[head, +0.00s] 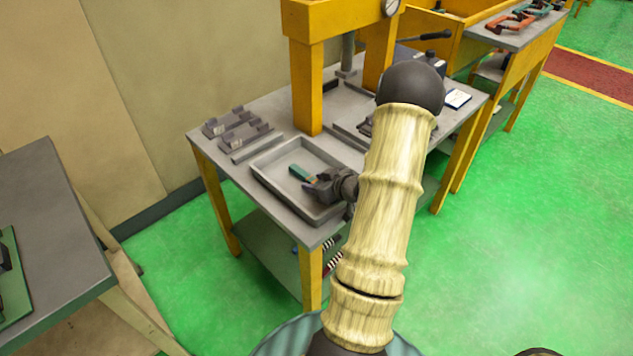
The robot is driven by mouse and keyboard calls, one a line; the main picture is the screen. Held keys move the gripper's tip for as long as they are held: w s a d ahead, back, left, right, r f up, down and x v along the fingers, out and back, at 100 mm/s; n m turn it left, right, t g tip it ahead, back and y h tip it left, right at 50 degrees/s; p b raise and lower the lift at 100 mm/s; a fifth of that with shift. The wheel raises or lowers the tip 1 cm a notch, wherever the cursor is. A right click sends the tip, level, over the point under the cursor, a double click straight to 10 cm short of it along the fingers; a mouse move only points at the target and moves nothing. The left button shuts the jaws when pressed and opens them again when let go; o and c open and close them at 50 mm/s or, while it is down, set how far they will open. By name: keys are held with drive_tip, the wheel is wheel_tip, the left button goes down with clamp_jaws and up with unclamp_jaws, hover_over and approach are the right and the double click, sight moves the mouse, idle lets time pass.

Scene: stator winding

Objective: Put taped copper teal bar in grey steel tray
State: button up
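The grey steel tray (274,192) lies on the workbench, a shallow rectangular tray with a raised rim. The teal bar (299,172) shows as a short green-teal piece within the tray's outline, with a small copper-brown patch near my gripper. My gripper (314,185) reaches in from the right over the tray and appears shut on the bar's near end. The fingers hide that end of the bar. I cannot tell whether the bar touches the tray floor. My arm hides part of the tray's right side.
The workbench (272,113) carries grey fixture blocks (240,130) left of the tray. A yellow press frame (305,75) rises behind the tray. Another grey table (50,220) stands at left. Green floor is open at right.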

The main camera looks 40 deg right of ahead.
drive_tip(key=shift+r, duration=0.1)
drive_tip(key=shift+r, duration=0.1)
drive_tip(key=p+v, duration=0.1)
drive_tip(key=v, duration=1.1)
drive_tip(key=shift+w, duration=0.15)
idle(0.4)
